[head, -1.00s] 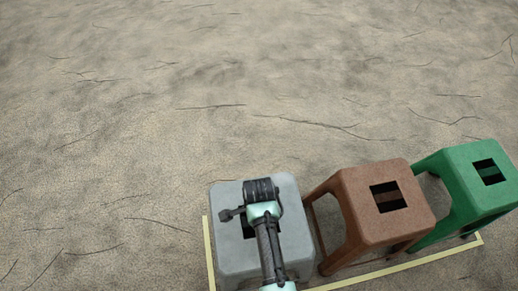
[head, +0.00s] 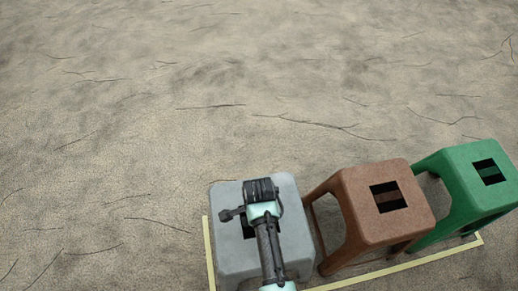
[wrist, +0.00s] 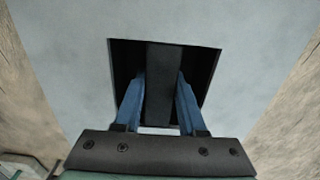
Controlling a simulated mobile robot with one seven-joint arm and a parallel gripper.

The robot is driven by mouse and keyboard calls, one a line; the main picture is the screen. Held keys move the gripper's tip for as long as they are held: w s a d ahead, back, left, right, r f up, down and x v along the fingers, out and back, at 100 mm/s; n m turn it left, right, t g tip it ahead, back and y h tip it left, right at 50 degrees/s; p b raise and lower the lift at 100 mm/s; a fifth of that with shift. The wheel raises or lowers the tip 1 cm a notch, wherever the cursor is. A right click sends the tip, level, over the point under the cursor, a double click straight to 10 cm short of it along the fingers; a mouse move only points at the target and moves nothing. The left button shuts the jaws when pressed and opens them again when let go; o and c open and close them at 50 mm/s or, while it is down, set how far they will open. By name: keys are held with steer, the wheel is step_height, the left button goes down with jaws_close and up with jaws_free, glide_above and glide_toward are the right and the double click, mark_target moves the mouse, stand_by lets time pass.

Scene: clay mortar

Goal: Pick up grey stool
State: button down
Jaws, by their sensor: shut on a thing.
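The grey stool (head: 289,213) stands at the bottom middle of the head view, with a square hole in its seat. My arm hangs over the seat and hides part of the hole. In the wrist view the pale seat (wrist: 249,54) fills most of the picture around the dark hole. My gripper (wrist: 163,88) has its two blue fingers down in the hole, one on each side of the dark bar (wrist: 178,58) that crosses it. The fingers are shut on this bar. The stool's legs are mostly hidden from above.
A brown stool (head: 353,197) stands close to the right of the grey one, and a green stool (head: 455,164) stands beyond it. A pale yellow line (head: 209,254) on the ground borders the stools. The cracked ground behind and to the left is clear.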

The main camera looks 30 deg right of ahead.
stand_by(0.3)
steer(key=shift+r, duration=0.1)
steer(key=shift+r, duration=0.1)
steer(key=shift+w+r, duration=0.1)
steer(key=shift+r, duration=0.2)
step_height(320, 180, up, 17)
steer(key=p, duration=0.6)
steer(key=shift+r, duration=0.1)
step_height(320, 180, up, 24)
steer(key=p, duration=2.7)
